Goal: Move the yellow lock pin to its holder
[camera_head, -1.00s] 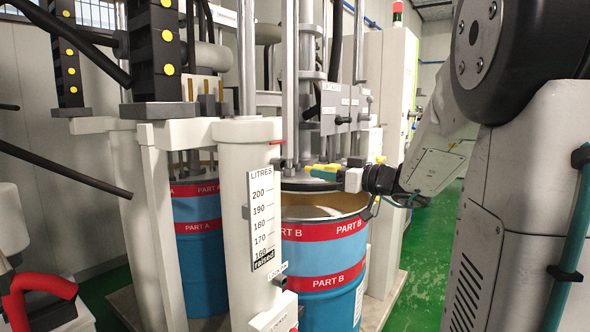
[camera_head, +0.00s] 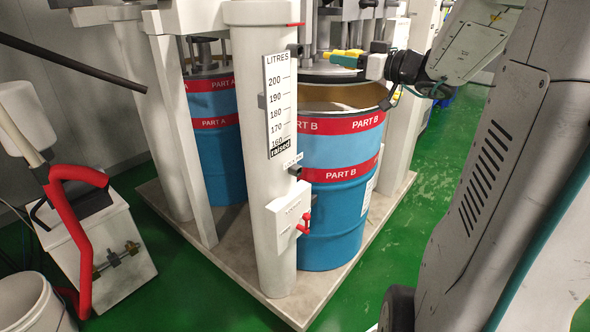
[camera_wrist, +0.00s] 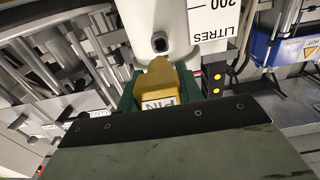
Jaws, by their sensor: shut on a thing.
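The yellow lock pin (camera_head: 347,52) is held in my gripper (camera_head: 340,59), above the open Part B drum and to the right of the white column. In the wrist view, the yellow block (camera_wrist: 158,80) with a "PIN" label sits between the green fingers of my gripper (camera_wrist: 155,90), which are shut on it. Beyond it in that view is a dark round fitting (camera_wrist: 159,43) on the white column. In the head view, a small dark fitting (camera_head: 294,172) sits on the column's right side below a small label. I cannot tell which fitting is the pin's holder.
The white column (camera_head: 246,90) carries a LITRES scale (camera_head: 279,105) and a box with a red handle (camera_head: 304,222). The blue Part B drum (camera_head: 335,225) stands right beside it; the Part A drum (camera_head: 217,155) is behind left. A red hose (camera_head: 70,215) is at left. Green floor is clear in front.

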